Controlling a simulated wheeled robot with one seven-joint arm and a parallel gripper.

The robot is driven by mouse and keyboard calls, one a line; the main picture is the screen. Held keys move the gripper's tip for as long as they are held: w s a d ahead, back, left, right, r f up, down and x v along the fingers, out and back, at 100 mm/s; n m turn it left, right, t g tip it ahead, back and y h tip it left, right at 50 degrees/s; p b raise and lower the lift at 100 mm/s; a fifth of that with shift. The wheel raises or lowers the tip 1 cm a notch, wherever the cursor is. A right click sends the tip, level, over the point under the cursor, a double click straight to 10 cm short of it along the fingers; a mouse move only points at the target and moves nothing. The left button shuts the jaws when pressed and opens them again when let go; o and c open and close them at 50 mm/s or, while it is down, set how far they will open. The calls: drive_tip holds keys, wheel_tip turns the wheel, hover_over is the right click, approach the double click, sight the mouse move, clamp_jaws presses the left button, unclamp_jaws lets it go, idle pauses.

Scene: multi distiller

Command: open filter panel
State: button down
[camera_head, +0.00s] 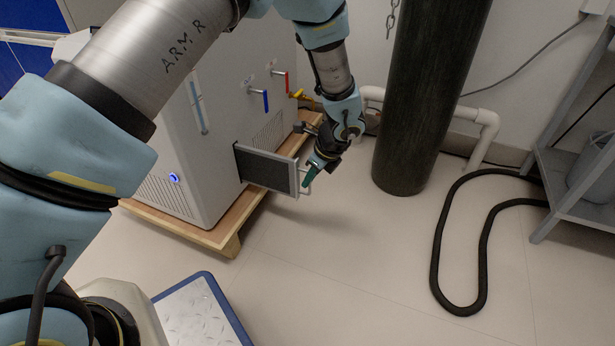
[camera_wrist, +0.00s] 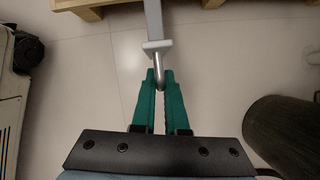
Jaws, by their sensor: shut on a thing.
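The filter panel (camera_head: 268,170) is a dark mesh panel with a light frame. In the head view it stands out at an angle from the side of the grey-white distiller cabinet (camera_head: 218,150). Its edge shows from above in the wrist view (camera_wrist: 154,22). A small metal handle (camera_wrist: 158,72) sticks out from the panel's outer end. My gripper (camera_head: 308,180) is at this end. In the wrist view its green fingers (camera_wrist: 160,80) are shut around the handle. The fingertips hide part of the handle.
The cabinet stands on a wooden pallet (camera_head: 232,243). A dark cylinder (camera_head: 420,110) stands right of my gripper. A black hose (camera_head: 437,265) loops on the floor near a grey metal shelf (camera_head: 575,205). A blue-edged platform (camera_head: 205,310) lies in front. Floor between is clear.

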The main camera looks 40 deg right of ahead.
drive_tip(key=c, duration=0.9)
unclamp_jaws()
drive_tip(key=shift+c, duration=0.2)
drive_tip(key=p+v, duration=0.4)
drive_tip(key=v, duration=0.6)
drive_tip(key=shift+s+r+p, duration=0.15)
drive_tip(key=shift+r+p, duration=0.2)
drive_tip(key=shift+p, duration=0.05)
drive_tip(key=shift+d, duration=0.1)
